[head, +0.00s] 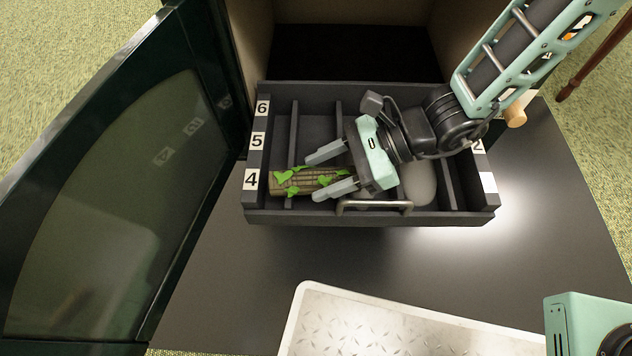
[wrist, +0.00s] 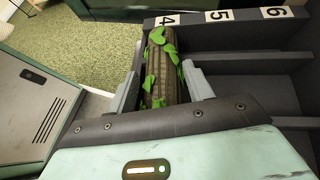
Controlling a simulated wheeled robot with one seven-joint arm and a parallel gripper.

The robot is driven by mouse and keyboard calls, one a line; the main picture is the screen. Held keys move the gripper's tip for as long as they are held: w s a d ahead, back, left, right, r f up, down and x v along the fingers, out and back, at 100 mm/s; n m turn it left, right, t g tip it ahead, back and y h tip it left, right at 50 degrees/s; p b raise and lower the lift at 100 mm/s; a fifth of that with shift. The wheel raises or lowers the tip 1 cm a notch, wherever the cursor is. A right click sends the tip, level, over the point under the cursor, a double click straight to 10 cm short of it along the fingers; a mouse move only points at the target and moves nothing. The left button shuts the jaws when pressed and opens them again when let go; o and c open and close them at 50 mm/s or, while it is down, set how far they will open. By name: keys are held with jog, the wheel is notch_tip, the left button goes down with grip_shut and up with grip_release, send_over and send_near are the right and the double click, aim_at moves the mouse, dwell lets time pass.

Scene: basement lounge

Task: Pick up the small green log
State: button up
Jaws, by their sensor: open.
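The small green log (head: 306,181) is brown with bright green leaves and lies at the front left of a dark drawer, by the label 4. In the wrist view the log (wrist: 158,72) lies lengthwise between my fingers. My gripper (head: 327,172) is open, with one finger on each side of the log's right part. The log's near end is hidden by the gripper's body in the wrist view. I cannot tell whether either finger touches it.
The drawer (head: 370,217) has dividers, numbered labels and a metal handle (head: 374,203) at its front. A pale rounded object (head: 420,182) lies in it, right of my gripper. A dark glass door (head: 120,190) stands open at left. A metal tread plate (head: 390,325) lies in front.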

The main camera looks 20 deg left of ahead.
jog(key=shift+a, duration=0.15)
jog(key=c, duration=0.8)
